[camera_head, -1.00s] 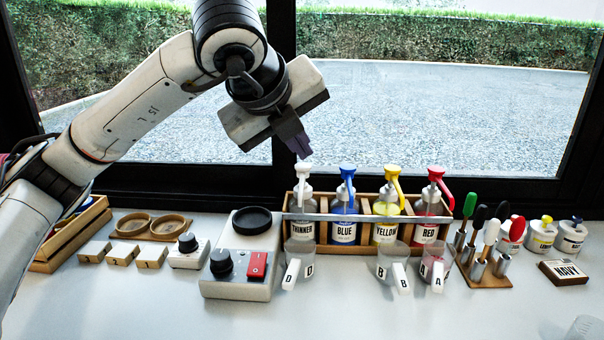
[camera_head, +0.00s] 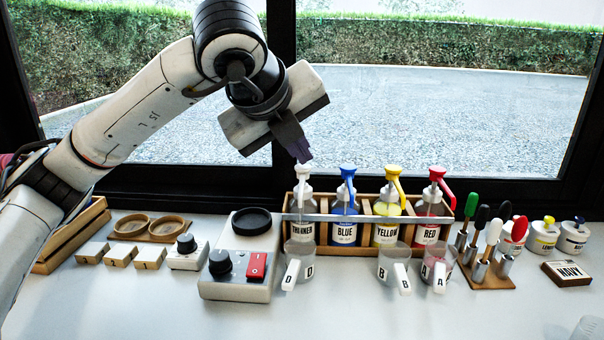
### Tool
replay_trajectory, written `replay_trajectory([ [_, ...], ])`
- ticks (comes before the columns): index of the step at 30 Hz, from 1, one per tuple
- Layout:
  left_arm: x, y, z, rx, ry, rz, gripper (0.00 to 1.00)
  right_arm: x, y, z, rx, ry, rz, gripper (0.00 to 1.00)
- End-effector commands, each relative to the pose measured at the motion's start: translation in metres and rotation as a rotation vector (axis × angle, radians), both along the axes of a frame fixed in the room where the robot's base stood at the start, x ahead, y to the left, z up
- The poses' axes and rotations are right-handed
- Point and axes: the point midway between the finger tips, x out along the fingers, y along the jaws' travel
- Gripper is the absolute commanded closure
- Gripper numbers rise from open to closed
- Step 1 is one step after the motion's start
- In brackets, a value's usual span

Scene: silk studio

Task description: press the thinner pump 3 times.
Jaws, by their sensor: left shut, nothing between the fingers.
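The thinner pump bottle (camera_head: 302,229) stands at the left end of a wooden rack, with a grey body, a THINNER label and a white pump head (camera_head: 302,172). My left gripper (camera_head: 304,158) is shut and empty, pointing down. Its fingertips are right at the top of the white pump head and overlap it in the picture. I cannot tell for sure whether they touch it. A clear cup D (camera_head: 301,262) stands in front of the thinner bottle. My right gripper is not in view.
Blue (camera_head: 345,220), yellow (camera_head: 387,222) and red (camera_head: 428,222) pump bottles share the rack (camera_head: 330,248). Cups B (camera_head: 391,264) and A (camera_head: 437,266) stand in front. A device with a red switch (camera_head: 240,268) is to the left. The front table is clear.

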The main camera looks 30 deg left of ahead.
Motion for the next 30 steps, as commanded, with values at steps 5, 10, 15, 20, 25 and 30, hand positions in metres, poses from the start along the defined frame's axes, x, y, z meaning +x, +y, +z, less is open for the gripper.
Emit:
replay_trajectory([
  [5, -0.0001, -0.0002, -0.0036, 0.0, 0.003, -0.001, 1.0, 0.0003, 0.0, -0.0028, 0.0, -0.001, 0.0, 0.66],
  [10, -0.0001, -0.0002, -0.0057, 0.0, 0.003, -0.001, 1.0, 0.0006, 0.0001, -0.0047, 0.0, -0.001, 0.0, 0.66],
  [15, -0.0002, -0.0003, -0.0079, 0.0, 0.004, -0.001, 1.0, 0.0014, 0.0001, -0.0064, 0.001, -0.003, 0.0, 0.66],
  [20, -0.0002, -0.0003, -0.0098, 0.001, 0.005, -0.001, 1.0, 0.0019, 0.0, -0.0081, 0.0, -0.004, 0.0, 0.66],
  [25, -0.0003, -0.0003, -0.0099, 0.001, 0.006, -0.001, 1.0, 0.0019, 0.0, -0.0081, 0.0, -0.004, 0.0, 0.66],
  [30, -0.0002, -0.0005, -0.0057, 0.001, 0.006, -0.001, 1.0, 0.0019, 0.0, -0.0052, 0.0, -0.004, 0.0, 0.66],
])
